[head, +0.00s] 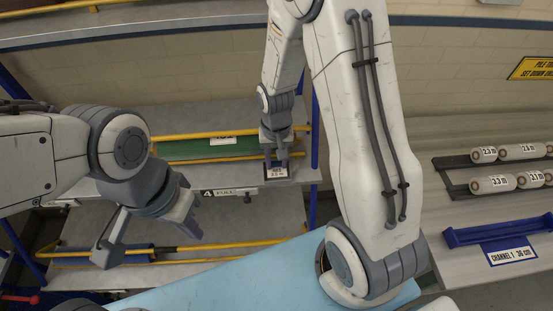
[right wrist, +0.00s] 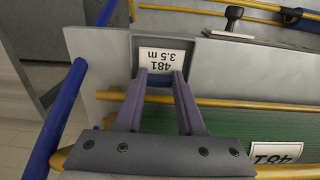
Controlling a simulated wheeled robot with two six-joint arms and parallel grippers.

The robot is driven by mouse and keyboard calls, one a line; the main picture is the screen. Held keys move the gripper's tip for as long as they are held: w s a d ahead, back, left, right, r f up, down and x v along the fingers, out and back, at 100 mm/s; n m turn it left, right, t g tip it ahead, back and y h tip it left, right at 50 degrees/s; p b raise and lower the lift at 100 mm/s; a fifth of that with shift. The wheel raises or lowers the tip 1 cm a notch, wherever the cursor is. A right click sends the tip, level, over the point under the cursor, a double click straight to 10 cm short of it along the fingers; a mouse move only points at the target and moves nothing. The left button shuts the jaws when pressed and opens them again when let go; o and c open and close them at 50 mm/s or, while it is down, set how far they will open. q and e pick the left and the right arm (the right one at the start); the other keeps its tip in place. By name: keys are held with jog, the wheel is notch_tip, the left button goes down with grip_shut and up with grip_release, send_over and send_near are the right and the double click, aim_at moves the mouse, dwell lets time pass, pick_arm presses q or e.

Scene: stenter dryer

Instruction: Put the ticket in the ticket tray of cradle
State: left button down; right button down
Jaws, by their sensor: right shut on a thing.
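In the right wrist view the white ticket (right wrist: 162,61), printed "481 3.5 m" and seen upside down, lies over a small dark grey tray (right wrist: 138,43) at the cradle's edge. My right gripper (right wrist: 160,77) is shut on the ticket's near end. Whether the ticket rests on the tray floor is unclear. In the head view the ticket (head: 277,171) and my right gripper (head: 276,156) show at the cradle's right end. The cradle holds green cloth (head: 195,149) between yellow rails, with a "481" label (right wrist: 275,153). My left gripper (head: 180,213) hangs empty, its fingers apart, at the left.
Grey shelf boards and blue posts (head: 315,130) surround the cradle. A "4 FULL" plate (head: 228,192) is on the shelf front. A lower bay with yellow rails (head: 190,248) lies below. Marked rolls (head: 490,184) and a blue channel (head: 500,230) stand on the right-hand bench.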

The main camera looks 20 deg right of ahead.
jog(key=shift+f, duration=0.15)
jog(key=c, duration=0.8)
grip_release()
